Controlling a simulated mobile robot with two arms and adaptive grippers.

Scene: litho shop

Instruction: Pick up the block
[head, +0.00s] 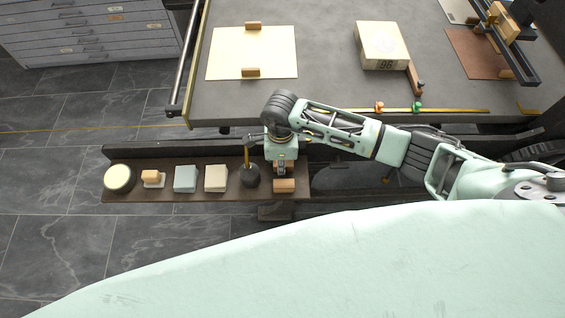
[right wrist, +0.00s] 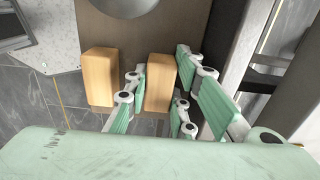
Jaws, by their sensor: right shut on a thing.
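Two similar light wooden blocks show in the right wrist view. One block (right wrist: 160,82) is between the fingers of my right gripper (right wrist: 160,98), which is shut on it. The other block (right wrist: 98,78) is just outside the left finger pair, apart from the held one. In the head view my right gripper (head: 283,172) points down over the right end of the narrow shelf (head: 130,194). The outer block (head: 284,185) shows just below the gripper there; the held one is mostly hidden under the gripper. I cannot tell whether the held block touches the shelf. My left gripper is not in view.
On the shelf left of the gripper stand a dark round holder (head: 250,177), a cream block (head: 216,178), a grey-blue block (head: 185,179), a small wooden piece (head: 151,177) and a round tin (head: 119,178). The grey table (head: 320,80) lies behind.

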